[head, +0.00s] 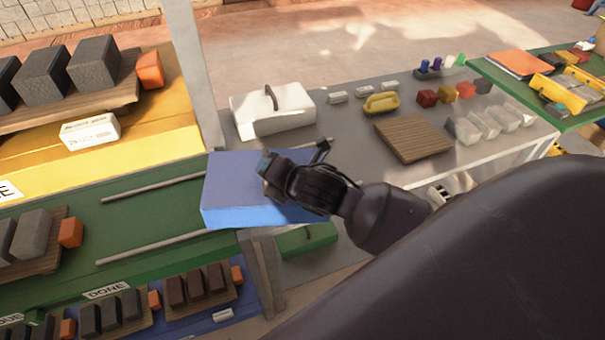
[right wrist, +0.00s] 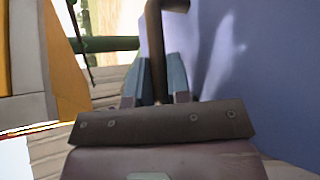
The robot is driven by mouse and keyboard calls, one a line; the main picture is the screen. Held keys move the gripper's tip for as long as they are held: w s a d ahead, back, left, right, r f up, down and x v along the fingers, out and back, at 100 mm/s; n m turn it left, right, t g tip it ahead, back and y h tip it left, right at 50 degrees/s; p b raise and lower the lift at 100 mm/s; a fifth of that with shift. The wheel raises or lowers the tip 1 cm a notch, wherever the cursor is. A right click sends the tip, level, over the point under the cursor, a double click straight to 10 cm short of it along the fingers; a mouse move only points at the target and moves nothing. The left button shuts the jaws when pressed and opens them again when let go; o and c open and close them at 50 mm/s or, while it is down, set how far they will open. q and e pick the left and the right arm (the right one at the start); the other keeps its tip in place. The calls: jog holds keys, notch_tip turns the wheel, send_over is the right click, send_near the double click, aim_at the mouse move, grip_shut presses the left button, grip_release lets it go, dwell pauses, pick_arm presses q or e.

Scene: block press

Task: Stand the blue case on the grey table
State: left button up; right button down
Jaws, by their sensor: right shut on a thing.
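The blue case (head: 228,198) shows in the head view at the right end of the green shelf, with a broad face up. My right gripper (head: 270,172) lies across its right part and hides some of it. In the right wrist view the fingers (right wrist: 156,88) are shut around the dark handle (right wrist: 154,45), with the blue case (right wrist: 255,75) filling the right side. The grey table (head: 350,128) is behind and right of the case. I cannot tell whether the case touches anything below it. My left gripper is not in view.
A white case (head: 272,112) stands on the grey table's left part. A yellow-handled item (head: 381,103), a wooden board (head: 412,138) and several small blocks lie to its right. Two rods (head: 150,247) lie on the green shelf (head: 75,206). A grey post (head: 194,75) rises left of the table.

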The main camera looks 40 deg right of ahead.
jog(key=w+d+n+y+b, duration=0.1)
jog(key=d, duration=0.1)
jog(key=w+d+r+n+y+b, duration=0.1)
jog(key=w+d, duration=0.1)
jog(key=w+d+r+n+g+y+b, duration=0.1)
jog(key=w+d+b, duration=0.1)
jog(key=d, duration=0.1)
jog(key=shift+w+r, duration=0.1)
jog(key=shift+w, duration=0.1)
notch_tip(320, 180, up, 7)
jog(key=b, duration=0.3)
send_over(306, 150)
jog(key=w+d, duration=0.2)
jog(key=w, duration=0.2)
pick_arm(q)
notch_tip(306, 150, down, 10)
jog(key=b, duration=0.2)
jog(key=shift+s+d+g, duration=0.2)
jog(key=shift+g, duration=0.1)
pick_arm(e)
jog(key=f, duration=1.2)
jog(key=d+f, duration=0.1)
jog(key=f, duration=0.6)
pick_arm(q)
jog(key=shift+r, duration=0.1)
pick_arm(e)
jog(key=c, duration=1.1)
grip_release()
jog(key=shift+f, duration=0.1)
jog(key=shift+o, duration=0.2)
